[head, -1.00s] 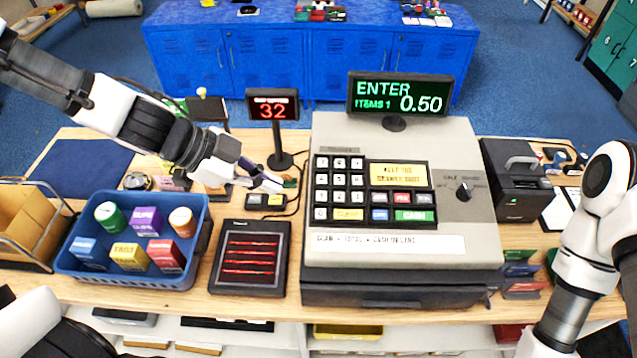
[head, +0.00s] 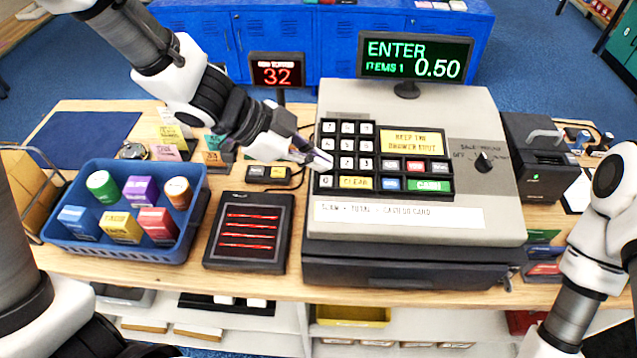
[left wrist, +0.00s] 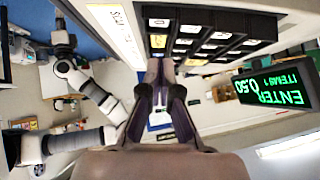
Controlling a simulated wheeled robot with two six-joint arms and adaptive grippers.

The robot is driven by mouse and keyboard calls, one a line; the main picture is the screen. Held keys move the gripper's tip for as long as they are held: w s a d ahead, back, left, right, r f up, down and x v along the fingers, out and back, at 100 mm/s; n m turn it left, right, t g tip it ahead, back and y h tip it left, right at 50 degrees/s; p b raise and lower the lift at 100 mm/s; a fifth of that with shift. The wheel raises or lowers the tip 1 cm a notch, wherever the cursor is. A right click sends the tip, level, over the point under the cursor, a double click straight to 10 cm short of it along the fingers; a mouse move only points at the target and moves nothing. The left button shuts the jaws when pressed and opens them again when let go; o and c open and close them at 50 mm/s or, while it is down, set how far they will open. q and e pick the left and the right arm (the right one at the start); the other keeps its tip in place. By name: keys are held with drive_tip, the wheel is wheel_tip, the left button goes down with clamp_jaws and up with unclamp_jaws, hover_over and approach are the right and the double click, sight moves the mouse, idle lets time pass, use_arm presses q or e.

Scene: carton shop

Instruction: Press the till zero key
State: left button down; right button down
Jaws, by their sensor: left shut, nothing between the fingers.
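The grey till (head: 420,260) stands on the wooden counter with a black keypad on its sloped top. The zero key (head: 326,181) is the white key at the keypad's lower left corner. My left gripper (head: 325,161) is shut and empty, its tips over the keypad's left edge, just above the zero key in the picture. I cannot tell whether the tips touch a key. In the left wrist view the shut fingers (left wrist: 161,75) point toward the keypad's near rows. The till display (head: 414,58) reads ENTER, ITEMS 1, 0.50. My right arm shows at the right, its gripper out of view.
A blue basket (head: 130,252) of small goods and a black pad with red lines (head: 248,232) lie left of the till. A small display (head: 277,72) reading 32 stands behind. A black printer (head: 540,160) stands to the right.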

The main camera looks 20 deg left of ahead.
sight(332, 181)
use_arm(q)
drive_tip(key=f, duration=0.3)
drive_tip(key=shift+w+d, duration=0.15)
drive_tip(key=shift+w, duration=0.2)
drive_tip(key=shift+a+f, duration=0.3)
drive_tip(key=shift+f, duration=0.25)
drive_tip(key=shift+d+f+b, duration=0.1)
drive_tip(key=shift+d+b, duration=0.05)
drive_tip(key=shift+b, duration=0.15)
